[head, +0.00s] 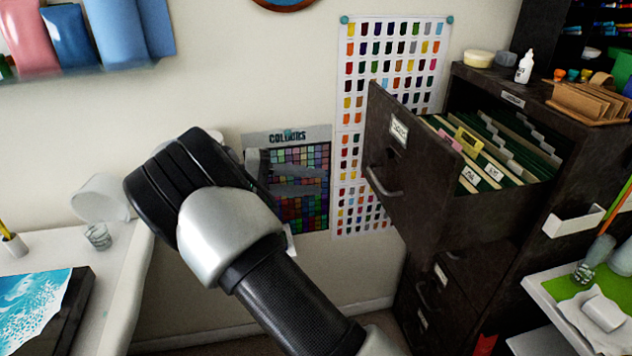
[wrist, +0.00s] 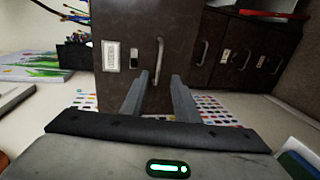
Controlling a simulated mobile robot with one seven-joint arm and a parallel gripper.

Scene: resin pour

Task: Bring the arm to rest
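My arm reaches up through the middle of the head view. My gripper (head: 312,180) points right, its grey fingers showing in front of the colours poster and partly hidden by my wrist. In the wrist view my gripper (wrist: 159,78) has its two fingers apart, with nothing seen held between them. The open drawer's dark front (head: 412,180) is to the right of the fingers in the head view. Its handle (wrist: 158,60) shows beyond the fingertips in the wrist view, apart from them as far as I can tell. The drawer holds green hanging files (head: 490,150).
The dark filing cabinet (head: 530,215) stands at the right, with a glue bottle (head: 525,67) on top. A white table (head: 118,285) with a blue painting (head: 35,305) is at the left. A wall shelf (head: 90,72) hangs upper left. A white side tray (head: 545,300) is lower right.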

